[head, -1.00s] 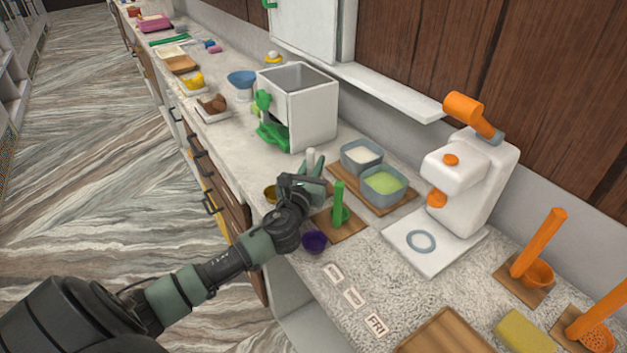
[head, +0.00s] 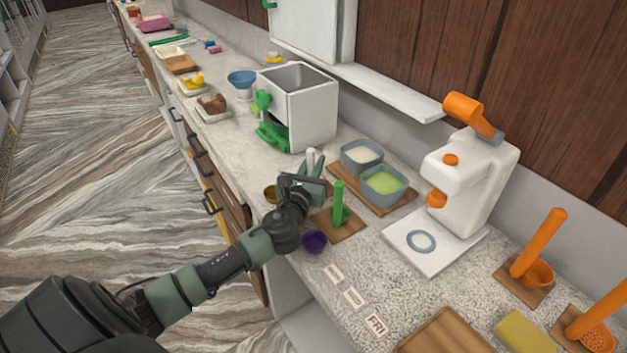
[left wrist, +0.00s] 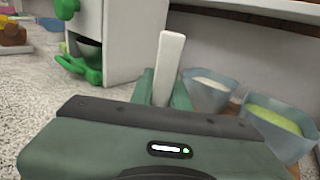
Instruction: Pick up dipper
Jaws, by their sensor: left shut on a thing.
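The dipper (head: 311,156) shows as a white upright handle between my left gripper's fingers. It also shows in the left wrist view (left wrist: 171,55), tilted slightly. My left gripper (head: 313,170) is shut on this handle, low over the counter. Its green fingers stand on either side of the handle in the left wrist view. The dipper's lower end is hidden behind the gripper. A green-handled dipper (head: 339,197) stands on a small wooden board (head: 346,230), just right of my gripper. My right gripper is not in view.
Two grey tubs, one with white contents (head: 361,150) and one with green (head: 384,180), stand on a board behind. A white box machine (head: 312,108) stands beyond my gripper. A purple cup (head: 314,241) and a brass-coloured cup (head: 270,193) are close to it. Orange dippers (head: 538,245) stand right.

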